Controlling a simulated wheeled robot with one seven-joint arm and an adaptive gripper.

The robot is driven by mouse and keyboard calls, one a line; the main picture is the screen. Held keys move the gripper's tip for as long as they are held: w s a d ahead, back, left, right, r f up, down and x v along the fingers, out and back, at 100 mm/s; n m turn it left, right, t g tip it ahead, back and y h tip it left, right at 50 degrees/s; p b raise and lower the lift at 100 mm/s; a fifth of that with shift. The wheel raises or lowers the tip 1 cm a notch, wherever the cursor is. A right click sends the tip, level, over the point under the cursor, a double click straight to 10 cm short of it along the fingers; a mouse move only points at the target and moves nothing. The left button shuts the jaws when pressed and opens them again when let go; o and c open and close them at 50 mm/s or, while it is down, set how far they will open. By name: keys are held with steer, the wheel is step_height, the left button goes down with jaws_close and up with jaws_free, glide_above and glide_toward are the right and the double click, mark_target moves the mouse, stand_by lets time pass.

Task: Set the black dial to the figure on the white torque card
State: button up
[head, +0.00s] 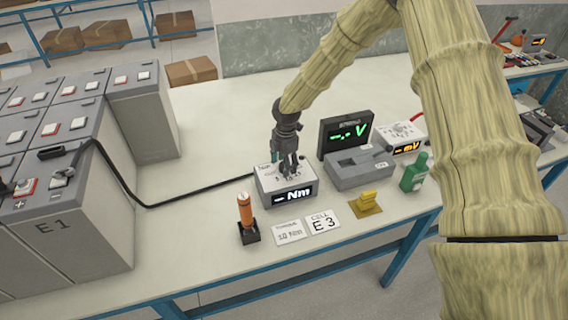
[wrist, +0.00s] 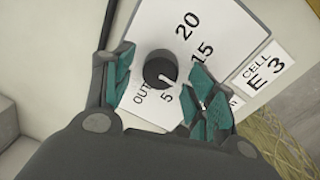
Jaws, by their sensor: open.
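The white torque card (head: 289,232) lies on the table and reads 10 Nm. The dial box (head: 265,185) stands behind it, its display showing a dash and Nm. The black dial (wrist: 158,68) shows in the wrist view on a white face marked OUT, 5, 15 and 20. Its white pointer aims to the lower right, beyond 5; the mark between 5 and 15 is hidden by a finger. My gripper (wrist: 163,78) is open, with its teal-padded fingers on either side of the dial and gaps visible. In the head view my gripper (head: 288,170) hides the dial.
A cell card (head: 323,222) reads E 3. An orange-handled tool (head: 246,213) stands left of the cards. Grey battery cells (head: 75,220) and a black cable (head: 170,200) are left.

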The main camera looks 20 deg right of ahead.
step_height(320, 180, up, 12)
steer(key=shift+s+d+f, duration=0.15)
steer(key=shift+s, duration=0.25)
stand_by(0.5)
